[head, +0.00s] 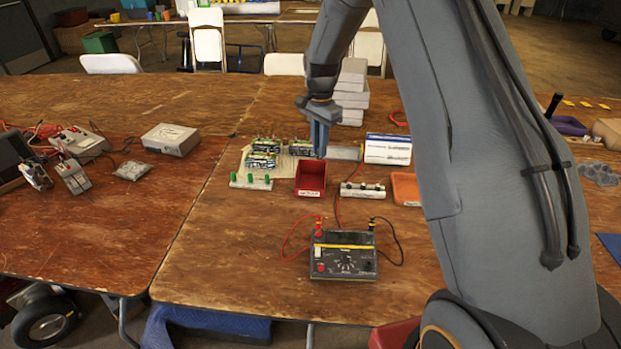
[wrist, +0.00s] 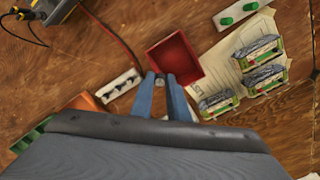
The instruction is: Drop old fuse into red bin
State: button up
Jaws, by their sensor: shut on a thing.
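The red bin (head: 311,181) is an open box with a white label on its front, standing on the wooden table; it also shows in the wrist view (wrist: 187,50). My gripper (head: 319,152) points down at the bin's back edge in the head view. In the wrist view my gripper (wrist: 160,78) has its blue fingers shut on a small dark thing, the old fuse (wrist: 159,83), mostly hidden between them. There the fingertips overlap the bin's lower left edge. The height above the bin is hard to tell.
A fuse holder strip (head: 363,190) and an orange tray (head: 405,189) stand right of the bin. Green-and-silver modules (head: 262,155) lie on paper to its left. A meter (head: 343,254) with red and black leads is in front. A white box (head: 388,149) stands behind right.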

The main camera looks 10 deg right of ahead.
jog(key=w+f+m+b, duration=0.1)
jog(key=w+f+m, duration=0.2)
jog(key=f, duration=0.5)
jog(key=shift+f+b, duration=0.15)
jog(key=shift+b, duration=0.15)
jog(key=shift+w+a, duration=0.1)
jog(key=o, duration=0.9)
jog(key=shift+r+b, duration=1.2)
jog(key=shift+r, duration=2.75)
